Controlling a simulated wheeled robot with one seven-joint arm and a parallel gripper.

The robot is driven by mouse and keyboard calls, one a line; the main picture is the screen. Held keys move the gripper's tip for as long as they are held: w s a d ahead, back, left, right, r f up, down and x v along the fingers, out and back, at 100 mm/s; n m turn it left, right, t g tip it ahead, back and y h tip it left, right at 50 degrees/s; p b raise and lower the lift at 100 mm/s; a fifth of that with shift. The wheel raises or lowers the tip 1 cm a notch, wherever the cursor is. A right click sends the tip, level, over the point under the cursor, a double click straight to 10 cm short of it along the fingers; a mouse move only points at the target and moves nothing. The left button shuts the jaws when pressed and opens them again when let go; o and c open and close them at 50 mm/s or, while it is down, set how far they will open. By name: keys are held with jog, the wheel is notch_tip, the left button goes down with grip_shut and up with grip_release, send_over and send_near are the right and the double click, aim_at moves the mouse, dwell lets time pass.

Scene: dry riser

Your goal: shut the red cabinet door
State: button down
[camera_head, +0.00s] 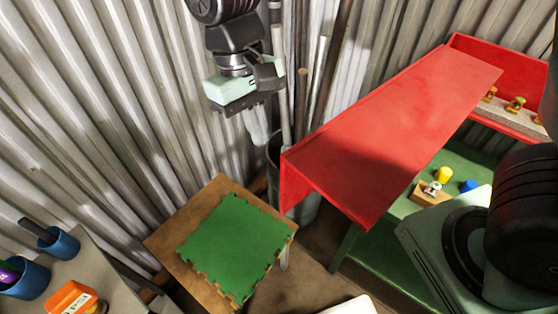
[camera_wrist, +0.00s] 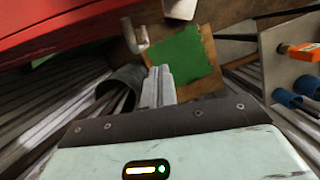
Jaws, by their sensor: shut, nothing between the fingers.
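The red cabinet door (camera_head: 385,130) is a broad red panel standing open, reaching left and toward me from the red cabinet (camera_head: 520,120) at the right. Its lipped free end is near the middle of the head view. The cabinet's inside shows, with small fittings on a ledge. My gripper (camera_head: 258,132) is shut and empty, pointing down left of the door's free end and apart from it in the picture. In the wrist view my gripper's fingers (camera_wrist: 160,75) are together, and red surface (camera_wrist: 60,25) fills the upper left. The door's hinge line is not clear.
A grey bin (camera_head: 275,150) with long pipes stands behind the door's free end. A wooden table with a green mat (camera_head: 235,245) is below my gripper. A green bench (camera_head: 390,265) holds a yellow knob (camera_head: 443,174) and a blue knob (camera_head: 468,186). Corrugated walls close the back.

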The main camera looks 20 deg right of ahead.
jog(key=s+d+f+p, duration=0.2)
jog(key=s+f, duration=0.3)
jog(key=shift+p, duration=0.3)
